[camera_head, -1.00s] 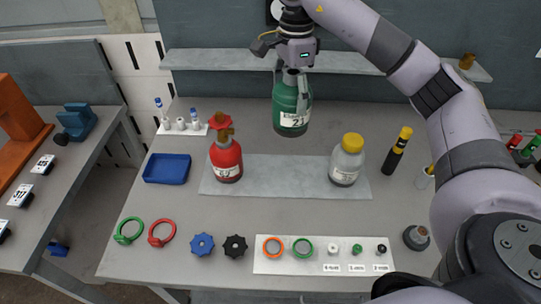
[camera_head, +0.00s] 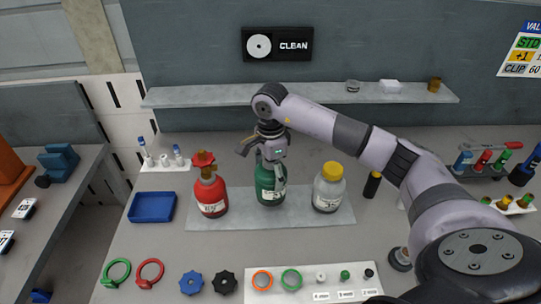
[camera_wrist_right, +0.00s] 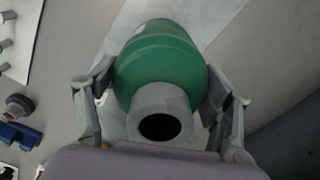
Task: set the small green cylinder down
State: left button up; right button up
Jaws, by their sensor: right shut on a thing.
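The small green cylinder (camera_head: 268,186) has a grey neck and a white label. It is upright over the grey mat (camera_head: 235,215), between a red cylinder (camera_head: 210,193) and a grey cylinder with a yellow cap (camera_head: 328,192). My right gripper (camera_head: 271,160) is shut on it near the top, from above. Whether its base touches the mat or hangs just above it, I cannot tell. In the right wrist view the green body (camera_wrist_right: 155,62) and open neck sit between the two fingers. My left gripper is not in view.
A blue tray (camera_head: 152,207) lies left of the red cylinder. A black bottle (camera_head: 372,185) stands right of the grey one. Rings, knobs and a white strip (camera_head: 310,292) line the front. A wall shelf (camera_head: 220,97) runs behind the arm.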

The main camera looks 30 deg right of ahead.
jog(key=shift+w+f, duration=0.1)
jog(key=shift+f, duration=0.25)
notch_tip(320, 180, down, 3)
jog(key=shift+f+p, duration=0.1)
jog(key=shift+p, duration=0.55)
jog(key=shift+f, duration=0.35)
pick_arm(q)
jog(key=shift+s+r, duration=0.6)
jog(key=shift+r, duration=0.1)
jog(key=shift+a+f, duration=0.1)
pick_arm(e)
jog(key=o, duration=1.9)
jog(key=shift+f, duration=0.1)
jog(key=shift+o, duration=0.2)
